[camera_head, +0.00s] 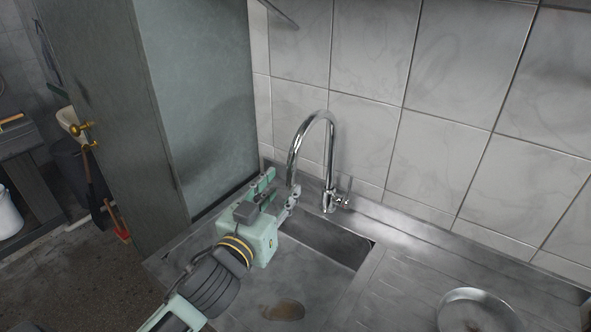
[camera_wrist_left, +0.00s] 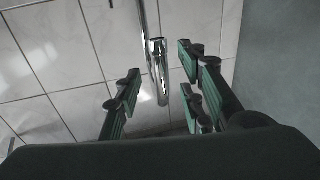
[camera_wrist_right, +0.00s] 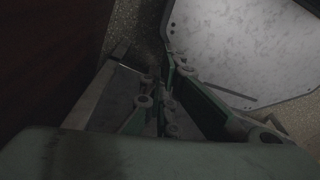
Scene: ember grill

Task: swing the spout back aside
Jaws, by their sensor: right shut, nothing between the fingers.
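The chrome faucet spout (camera_head: 309,124) arches up from its base (camera_head: 329,200) at the back of the sink and bends left, its tip hanging over the sink's left part. My left gripper (camera_head: 282,197) is at the spout's tip. In the left wrist view the spout (camera_wrist_left: 152,30) shows in the gap between the spread fingers of my left gripper (camera_wrist_left: 160,95); I see no finger clearly touching it. My right gripper (camera_wrist_right: 163,110) shows only in the right wrist view, shut and empty, away from the faucet.
The metal sink basin (camera_head: 325,242) lies below the spout, with a brown stain on its floor. A tiled wall (camera_head: 440,130) stands close behind. A tall grey-green cabinet (camera_head: 200,90) stands left of the sink. A round plate (camera_head: 475,312) lies on the drainboard at right.

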